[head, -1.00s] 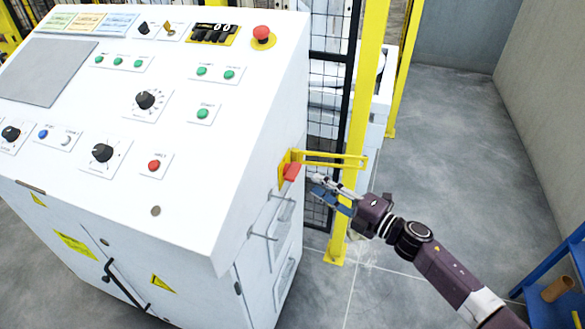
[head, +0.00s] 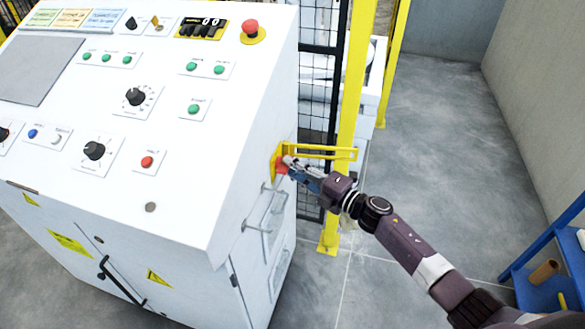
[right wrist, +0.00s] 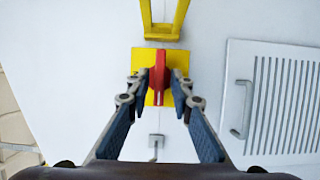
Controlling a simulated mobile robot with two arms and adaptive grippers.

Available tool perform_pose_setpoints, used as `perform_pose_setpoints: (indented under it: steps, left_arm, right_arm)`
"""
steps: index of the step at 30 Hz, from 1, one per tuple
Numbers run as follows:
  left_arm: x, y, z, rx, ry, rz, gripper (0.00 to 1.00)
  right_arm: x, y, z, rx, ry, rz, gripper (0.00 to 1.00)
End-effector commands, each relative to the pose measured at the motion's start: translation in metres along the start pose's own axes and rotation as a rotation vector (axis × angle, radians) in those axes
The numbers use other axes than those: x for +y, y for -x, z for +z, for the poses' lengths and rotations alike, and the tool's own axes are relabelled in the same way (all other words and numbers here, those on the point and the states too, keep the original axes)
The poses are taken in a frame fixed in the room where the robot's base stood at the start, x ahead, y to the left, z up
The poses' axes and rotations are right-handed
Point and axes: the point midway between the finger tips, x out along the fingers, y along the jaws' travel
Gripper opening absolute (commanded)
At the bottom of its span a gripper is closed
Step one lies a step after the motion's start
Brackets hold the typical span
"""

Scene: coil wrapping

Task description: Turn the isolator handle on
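The red isolator handle (right wrist: 159,78) stands upright on a yellow plate (right wrist: 146,57) on the side of the white control cabinet. In the head view the red handle (head: 281,168) is partly covered by my right gripper (head: 290,166). In the right wrist view my right gripper (right wrist: 159,88) is open, with one fingertip on each side of the handle. A small gap shows between the fingers and the handle. My left gripper is not in view.
A yellow bracket (right wrist: 164,32) sticks out just above the handle. A yellow post (head: 346,130) and mesh fence stand close behind. A vented panel with a grey pull (right wrist: 242,108) lies right of the handle. A blue shelf (head: 545,285) stands at the far right.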

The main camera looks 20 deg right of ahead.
Motion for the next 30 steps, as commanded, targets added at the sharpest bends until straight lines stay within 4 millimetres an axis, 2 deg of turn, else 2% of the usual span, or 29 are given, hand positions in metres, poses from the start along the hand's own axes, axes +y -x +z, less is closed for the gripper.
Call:
perform_pose_setpoints:
  steps: [1,5,12,17,23,30]
  left_arm:
    - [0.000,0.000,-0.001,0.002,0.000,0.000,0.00]
    - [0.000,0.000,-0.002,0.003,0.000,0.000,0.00]
    - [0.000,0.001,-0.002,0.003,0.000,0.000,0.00]
    - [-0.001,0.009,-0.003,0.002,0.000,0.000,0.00]
    - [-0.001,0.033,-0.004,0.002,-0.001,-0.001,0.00]
    - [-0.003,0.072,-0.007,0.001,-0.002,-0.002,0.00]
  right_arm:
    - [0.000,0.000,0.000,0.000,0.000,0.000,0.12]
    - [0.000,0.000,0.000,0.000,0.000,0.000,0.00]
    - [0.001,0.000,0.000,0.000,-0.003,-0.002,0.00]
    - [0.003,0.001,0.001,-0.001,-0.030,-0.013,0.00]
    - [0.008,0.001,0.001,-0.001,-0.123,-0.054,0.00]
    - [0.012,0.001,0.002,-0.002,-0.310,-0.132,0.00]
